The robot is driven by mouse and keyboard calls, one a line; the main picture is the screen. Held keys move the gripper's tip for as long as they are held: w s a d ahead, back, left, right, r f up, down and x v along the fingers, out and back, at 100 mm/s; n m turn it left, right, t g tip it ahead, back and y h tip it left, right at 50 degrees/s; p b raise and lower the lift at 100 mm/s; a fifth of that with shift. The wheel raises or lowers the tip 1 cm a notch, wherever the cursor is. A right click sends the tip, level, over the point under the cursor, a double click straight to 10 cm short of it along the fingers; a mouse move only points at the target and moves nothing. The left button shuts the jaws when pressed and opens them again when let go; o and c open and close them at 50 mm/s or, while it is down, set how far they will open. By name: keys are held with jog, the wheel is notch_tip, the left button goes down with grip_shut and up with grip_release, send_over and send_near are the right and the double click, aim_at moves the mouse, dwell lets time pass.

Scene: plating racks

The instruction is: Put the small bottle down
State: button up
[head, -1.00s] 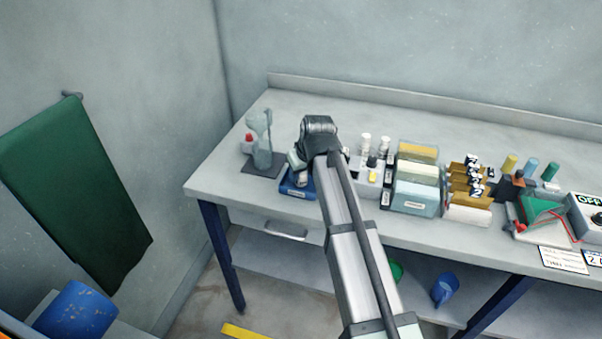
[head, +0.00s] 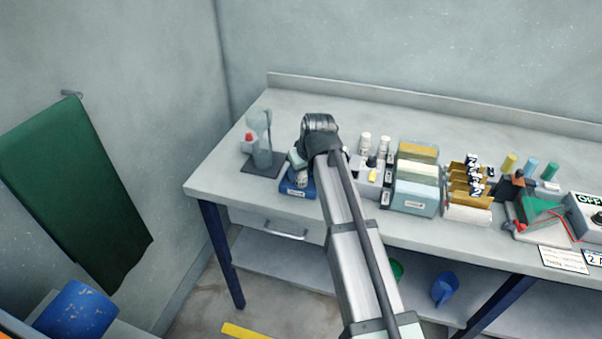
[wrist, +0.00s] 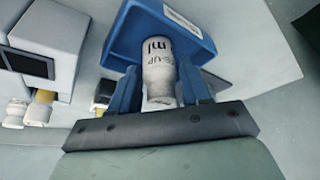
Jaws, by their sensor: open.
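The small bottle (wrist: 160,78) is white with dark lettering and shows in the wrist view between the two blue fingers of my gripper (wrist: 162,88). The jaws are open around it. It stands at a blue tray (wrist: 193,22), whose rim is seen beyond it. In the head view the blue tray (head: 290,189) lies near the table's left front, and my gripper (head: 300,172) is over it. My arm hides part of the tray, and only a little of the bottle (head: 301,181) shows there.
A clear bottle with a red-capped item stands on a dark mat (head: 258,170) left of the tray. White bottles (head: 365,144), a small device (head: 368,178) and a rack of panels (head: 415,197) stand to the right. The back of the table is clear.

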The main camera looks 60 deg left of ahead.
jog(key=v, duration=1.1)
jog(key=shift+d, duration=0.1)
